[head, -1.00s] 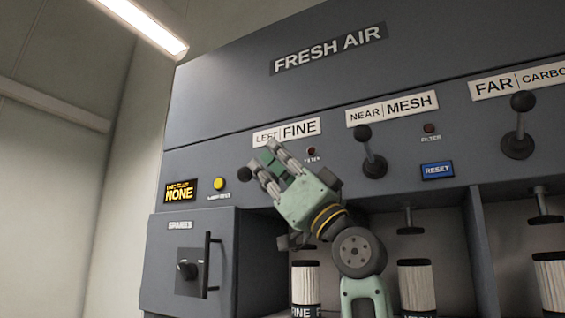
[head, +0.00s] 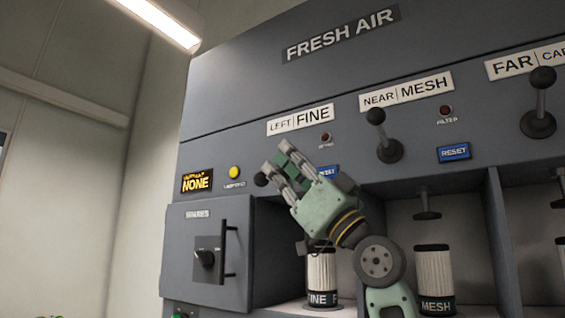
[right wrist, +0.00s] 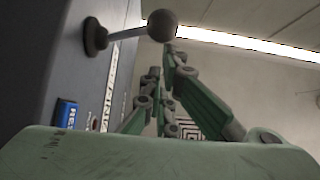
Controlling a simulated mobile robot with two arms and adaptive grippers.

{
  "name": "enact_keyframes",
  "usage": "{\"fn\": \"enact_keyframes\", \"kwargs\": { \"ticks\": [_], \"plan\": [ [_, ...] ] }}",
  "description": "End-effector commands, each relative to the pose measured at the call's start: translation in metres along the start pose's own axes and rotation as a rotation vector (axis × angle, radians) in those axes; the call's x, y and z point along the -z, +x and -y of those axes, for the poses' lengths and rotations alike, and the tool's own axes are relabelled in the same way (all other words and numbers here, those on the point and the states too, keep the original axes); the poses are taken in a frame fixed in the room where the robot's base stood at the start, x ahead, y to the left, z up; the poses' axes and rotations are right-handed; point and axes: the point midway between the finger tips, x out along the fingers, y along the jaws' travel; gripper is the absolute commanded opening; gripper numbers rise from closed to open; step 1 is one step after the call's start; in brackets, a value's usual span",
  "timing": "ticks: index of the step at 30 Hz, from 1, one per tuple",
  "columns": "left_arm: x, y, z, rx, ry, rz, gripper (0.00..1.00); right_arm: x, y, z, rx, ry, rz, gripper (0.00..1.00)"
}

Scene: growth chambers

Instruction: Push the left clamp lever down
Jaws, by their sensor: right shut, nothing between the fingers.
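The left clamp lever shows in the head view as a dark ball knob (head: 261,179) under the LEFT FINE label (head: 300,119). The knob hangs lower than those of the other levers; its base is hidden behind my gripper. My right gripper (head: 278,160) is shut and empty, its fingertips right beside the knob; contact cannot be told. In the right wrist view, a lever with a round knob (right wrist: 162,25) stands out from the panel just past the fingertips (right wrist: 162,62). The FINE cartridge (head: 322,275) stands below, its clamp hidden. My left gripper is out of view.
The NEAR MESH lever (head: 389,148) and FAR lever (head: 539,120) point up. A blue RESET button (head: 454,153) and a yellow button (head: 235,172) are on the panel. The SPARES door (head: 206,250) has a protruding handle. A MESH cartridge (head: 434,275) stands to the right.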

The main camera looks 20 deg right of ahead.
Motion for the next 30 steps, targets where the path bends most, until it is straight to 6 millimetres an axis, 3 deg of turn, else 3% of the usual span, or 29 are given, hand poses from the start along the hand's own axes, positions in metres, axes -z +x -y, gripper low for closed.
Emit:
{"fn": "enact_keyframes", "kwargs": {
  "ticks": [14,17,30],
  "plan": [
    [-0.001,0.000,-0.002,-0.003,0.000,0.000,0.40,-0.001,-0.005,-0.001,-0.001,0.000,0.001,0.00],
    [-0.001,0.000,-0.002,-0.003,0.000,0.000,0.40,-0.001,-0.017,-0.002,-0.002,-0.002,0.001,0.00],
    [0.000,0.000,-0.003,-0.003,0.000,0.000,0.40,-0.002,-0.103,-0.002,-0.002,-0.001,0.003,0.00]
  ]
}}
